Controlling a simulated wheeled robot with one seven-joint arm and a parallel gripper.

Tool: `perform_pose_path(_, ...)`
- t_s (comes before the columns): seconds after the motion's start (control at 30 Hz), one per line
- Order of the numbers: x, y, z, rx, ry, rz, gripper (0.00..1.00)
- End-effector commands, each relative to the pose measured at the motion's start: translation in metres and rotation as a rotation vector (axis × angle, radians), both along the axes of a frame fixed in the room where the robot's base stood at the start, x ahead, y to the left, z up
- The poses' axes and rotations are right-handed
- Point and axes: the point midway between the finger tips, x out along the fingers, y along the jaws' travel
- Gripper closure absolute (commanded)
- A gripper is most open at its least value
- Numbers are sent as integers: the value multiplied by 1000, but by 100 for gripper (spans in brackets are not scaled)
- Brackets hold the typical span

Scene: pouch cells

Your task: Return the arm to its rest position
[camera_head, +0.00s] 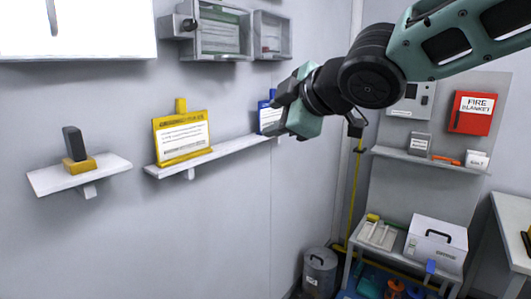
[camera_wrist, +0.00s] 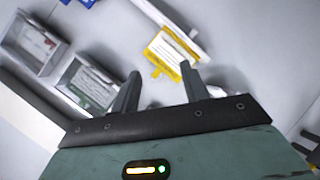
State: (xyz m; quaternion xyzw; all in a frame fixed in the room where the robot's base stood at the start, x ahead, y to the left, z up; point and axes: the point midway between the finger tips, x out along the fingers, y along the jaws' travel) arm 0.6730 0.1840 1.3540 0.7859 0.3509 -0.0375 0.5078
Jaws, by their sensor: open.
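My arm reaches in from the upper right in the head view, with the green and black links mine. My gripper (camera_head: 283,108) is in front of the wall, near the right end of the long shelf. In the wrist view my gripper (camera_wrist: 160,85) has its two grey fingers apart with nothing between them. Beyond the fingers is bare wall and the yellow-framed sign (camera_wrist: 168,52). The gripper partly hides a blue-framed sign (camera_head: 267,117) in the head view.
The long shelf (camera_head: 225,155) carries the yellow-framed sign (camera_head: 182,134). A small shelf (camera_head: 60,180) at left holds a dark block on a yellow base (camera_head: 78,150). Wall boxes (camera_head: 222,32) hang above. A red fire blanket box (camera_head: 472,112) and a metal case (camera_head: 435,242) stand right.

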Motion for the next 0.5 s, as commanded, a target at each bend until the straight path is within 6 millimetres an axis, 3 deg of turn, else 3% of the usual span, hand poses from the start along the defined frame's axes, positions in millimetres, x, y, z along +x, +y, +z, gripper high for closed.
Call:
perform_pose_path(0.03,-19,-8,-33,9,124,-66,55)
perform_pose_path(0.2,-91,-43,-128,10,517,-306,55)
perform_pose_path(0.33,-158,-72,-185,-21,786,-487,55)
perform_pose_path(0.5,-237,-104,-228,-74,1048,-681,55)
